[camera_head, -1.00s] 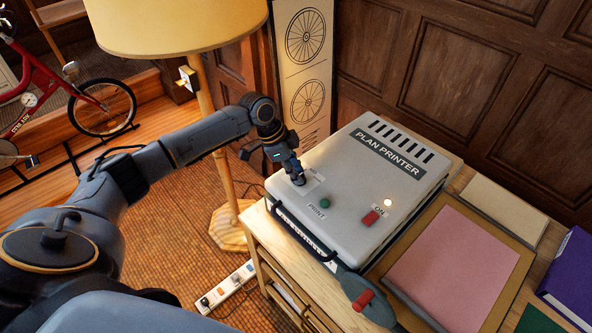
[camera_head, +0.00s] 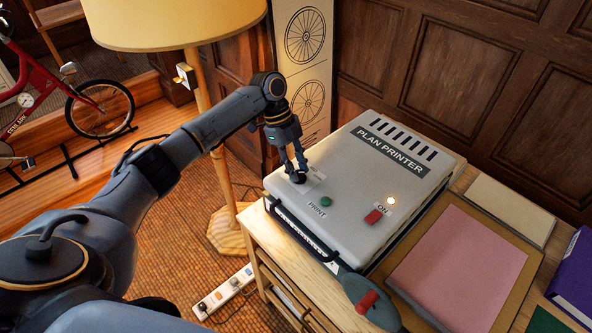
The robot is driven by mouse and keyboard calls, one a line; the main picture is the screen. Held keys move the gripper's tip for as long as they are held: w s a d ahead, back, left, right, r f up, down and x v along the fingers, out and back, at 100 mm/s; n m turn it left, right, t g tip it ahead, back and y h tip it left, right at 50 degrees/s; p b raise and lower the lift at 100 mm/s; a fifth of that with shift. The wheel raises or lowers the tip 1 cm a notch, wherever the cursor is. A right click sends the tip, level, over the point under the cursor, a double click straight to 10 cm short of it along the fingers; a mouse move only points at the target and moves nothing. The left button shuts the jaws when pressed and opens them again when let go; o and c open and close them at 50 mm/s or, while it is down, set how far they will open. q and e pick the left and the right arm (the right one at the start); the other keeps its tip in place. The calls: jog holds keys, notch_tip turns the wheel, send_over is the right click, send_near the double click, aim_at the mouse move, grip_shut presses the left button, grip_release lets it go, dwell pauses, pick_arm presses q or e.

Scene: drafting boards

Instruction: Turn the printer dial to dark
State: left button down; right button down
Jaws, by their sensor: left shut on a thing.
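The plan printer (camera_head: 350,205) is a pale grey box with a dark name plate, standing on a wooden cabinet. Its dial (camera_head: 298,178) is a small black knob at the left end of the top, beside a pale label (camera_head: 316,175) whose marks are too small to read. My left gripper (camera_head: 297,172) comes down from above and is shut on the dial, its fingers hiding part of it. Where the dial points cannot be told. My right gripper is not in view.
A green print button (camera_head: 325,201) and a red switch (camera_head: 373,216) by a lit lamp (camera_head: 391,201) are on the printer top. A floor lamp (camera_head: 200,130) stands close behind my left arm. A pink sheet (camera_head: 455,265) lies right.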

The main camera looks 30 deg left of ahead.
pick_arm(q)
jog(key=shift+d+f+m+g+b, duration=0.1)
jog(key=shift+m+g+b, duration=0.35)
jog(key=shift+m, duration=0.65)
jog(key=c, duration=1.1)
grip_release()
jog(key=shift+w, duration=0.1)
jog(key=v, duration=1.2)
jog(key=shift+d, duration=0.15)
